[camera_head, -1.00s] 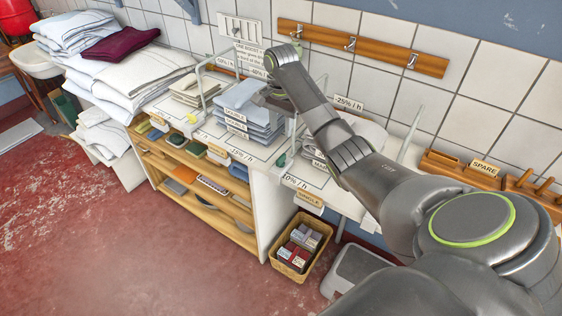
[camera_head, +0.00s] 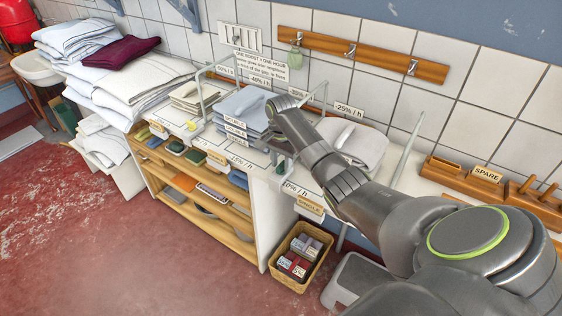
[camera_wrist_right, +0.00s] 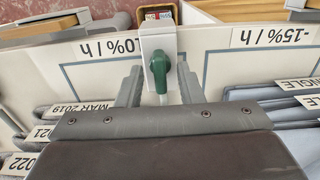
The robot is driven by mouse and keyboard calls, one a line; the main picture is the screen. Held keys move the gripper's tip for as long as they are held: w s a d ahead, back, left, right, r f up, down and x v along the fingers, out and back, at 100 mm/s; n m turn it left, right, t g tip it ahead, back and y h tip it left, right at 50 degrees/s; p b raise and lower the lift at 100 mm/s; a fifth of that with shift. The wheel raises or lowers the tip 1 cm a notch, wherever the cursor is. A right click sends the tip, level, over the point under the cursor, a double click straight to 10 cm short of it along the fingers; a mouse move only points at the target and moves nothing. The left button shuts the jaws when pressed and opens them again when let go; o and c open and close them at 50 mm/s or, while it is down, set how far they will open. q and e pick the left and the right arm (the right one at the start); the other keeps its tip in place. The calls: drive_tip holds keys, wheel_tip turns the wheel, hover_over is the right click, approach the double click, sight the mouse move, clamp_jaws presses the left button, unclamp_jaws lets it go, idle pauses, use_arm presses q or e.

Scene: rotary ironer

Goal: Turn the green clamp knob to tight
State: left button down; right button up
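The green clamp knob (camera_wrist_right: 159,74) sits on a white clamp block (camera_wrist_right: 158,42) at the shelf's front edge in the right wrist view. Its handle points down the picture, toward my gripper. My right gripper (camera_wrist_right: 160,90) is open, with one grey finger on each side of the knob and a gap to it. No contact shows. In the head view my right gripper (camera_head: 281,150) is low over the shelf front, beside the folded blue linen (camera_head: 243,108). The knob is small and partly hidden there. My left gripper is not in view.
Wire dividers (camera_head: 204,88) and stacks of folded linen stand on the white shelf top. A wicker basket (camera_head: 299,256) with small boxes is on the floor below. A wooden hook rail (camera_head: 345,47) is on the tiled wall.

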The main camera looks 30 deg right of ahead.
clamp_jaws()
